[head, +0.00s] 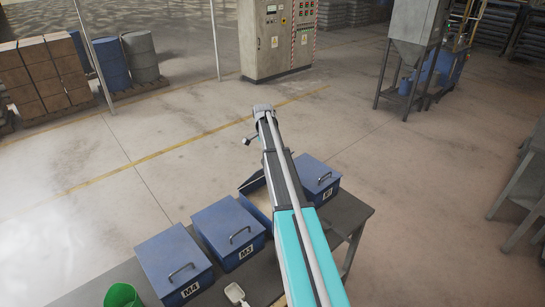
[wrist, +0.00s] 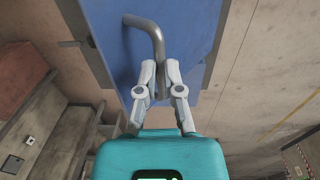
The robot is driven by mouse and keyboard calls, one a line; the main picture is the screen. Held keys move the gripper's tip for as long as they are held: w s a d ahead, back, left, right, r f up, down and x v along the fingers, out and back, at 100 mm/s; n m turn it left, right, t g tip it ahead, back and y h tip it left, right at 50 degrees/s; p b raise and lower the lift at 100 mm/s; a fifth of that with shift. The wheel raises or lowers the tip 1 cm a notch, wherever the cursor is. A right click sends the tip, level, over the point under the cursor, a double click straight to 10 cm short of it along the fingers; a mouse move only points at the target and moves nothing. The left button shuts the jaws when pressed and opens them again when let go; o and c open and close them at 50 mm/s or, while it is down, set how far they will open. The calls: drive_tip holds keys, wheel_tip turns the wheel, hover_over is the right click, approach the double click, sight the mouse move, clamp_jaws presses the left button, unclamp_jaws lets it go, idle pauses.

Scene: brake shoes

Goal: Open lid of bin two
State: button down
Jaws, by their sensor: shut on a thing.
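In the wrist view, my gripper (wrist: 159,78) is shut on the bent grey handle (wrist: 154,32) of a blue lid (wrist: 195,30). The fingers close around the handle's near end. In the head view, my arm covers much of bin two (head: 259,207), between the bins marked M3 and M1. A dark raised edge (head: 252,183) shows at its back left, with a pale inside below it, so its lid appears lifted. How far it is lifted is hidden. My gripper is hidden behind the arm in the head view.
Closed blue bins with handles stand in the row: M4 (head: 176,264), M3 (head: 230,234) and M1 (head: 319,178). A white scoop (head: 236,293) and a green bucket (head: 122,295) are at the front. The grey table (head: 348,212) ends at the right; open floor lies beyond.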

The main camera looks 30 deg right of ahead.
drive_tip(key=w+a, duration=0.4)
drive_tip(key=w, duration=1.4)
drive_tip(key=shift+w+a, duration=0.2)
drive_tip(key=shift+w, duration=0.05)
drive_tip(key=c, duration=0.8)
unclamp_jaws()
drive_tip(key=shift+w, duration=0.2)
drive_tip(key=shift+o, duration=0.4)
drive_tip(key=shift+w+d+f, duration=0.1)
drive_tip(key=shift+w+d, duration=0.05)
drive_tip(key=shift+w, duration=0.1)
drive_tip(key=shift+w, duration=0.1)
